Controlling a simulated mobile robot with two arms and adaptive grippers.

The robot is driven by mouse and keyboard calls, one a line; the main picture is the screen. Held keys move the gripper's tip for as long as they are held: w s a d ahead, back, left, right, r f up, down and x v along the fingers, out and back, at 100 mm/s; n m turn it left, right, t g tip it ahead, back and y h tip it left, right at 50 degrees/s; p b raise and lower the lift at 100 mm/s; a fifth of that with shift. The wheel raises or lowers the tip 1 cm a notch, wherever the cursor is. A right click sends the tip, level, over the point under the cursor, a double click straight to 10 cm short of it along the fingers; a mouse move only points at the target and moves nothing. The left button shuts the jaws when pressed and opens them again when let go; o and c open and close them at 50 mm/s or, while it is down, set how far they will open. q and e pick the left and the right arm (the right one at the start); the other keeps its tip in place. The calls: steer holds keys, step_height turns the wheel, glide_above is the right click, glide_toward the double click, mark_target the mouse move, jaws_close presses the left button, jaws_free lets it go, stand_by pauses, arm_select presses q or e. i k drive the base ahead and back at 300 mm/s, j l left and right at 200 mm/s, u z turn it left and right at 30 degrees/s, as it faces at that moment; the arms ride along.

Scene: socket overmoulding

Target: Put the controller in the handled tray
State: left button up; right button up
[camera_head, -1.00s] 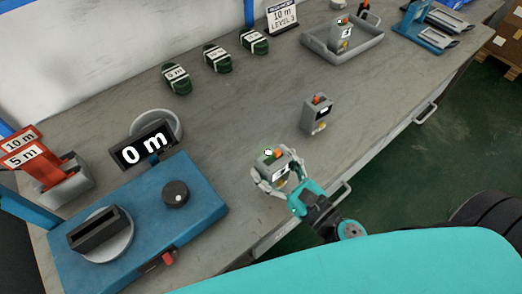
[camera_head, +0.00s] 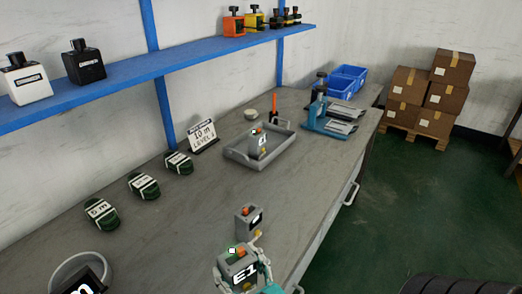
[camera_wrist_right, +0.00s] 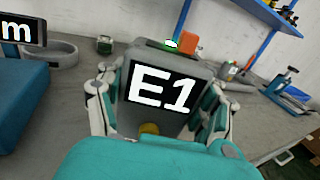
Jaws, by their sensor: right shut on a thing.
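My right gripper (camera_head: 238,277) is shut on a grey controller (camera_head: 237,257) with a red-orange button and a green light on top. In the right wrist view, the fingers grip both sides of this controller (camera_wrist_right: 162,88), whose dark screen reads "E1". It is at the bottom of the head view. A second grey controller (camera_head: 247,223) stands upright on the bench just beyond it. The grey handled tray (camera_head: 279,150) is farther back on the bench, with another controller (camera_head: 256,146) standing in it. My left gripper is not in view.
Several green coils (camera_head: 143,187) lie along the wall side, near a "10 m LEVEL 2" sign (camera_head: 202,136). A blue press-like fixture (camera_head: 322,118) and blue bins (camera_head: 347,78) are beyond the tray. The bench (camera_head: 200,205) between the second controller and the tray is clear.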

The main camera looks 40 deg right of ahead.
mark_target(275, 141)
steer(key=l+u, duration=0.1)
steer(key=l, duration=0.5)
steer(key=k+l+u, duration=0.1)
steer(key=l, duration=0.5)
steer(key=k+l+u, duration=0.15)
steer(key=l, duration=0.45)
steer(key=l+u, duration=0.1)
steer(key=l, duration=0.5)
steer(key=i+l+u, duration=0.1)
steer(key=l, duration=0.25)
steer(key=i+l, duration=0.25)
steer(key=i+l+u, duration=0.15)
steer(key=l, duration=0.25)
steer(key=i+l, duration=0.15)
steer(key=l, duration=0.2)
steer(key=u, duration=0.05)
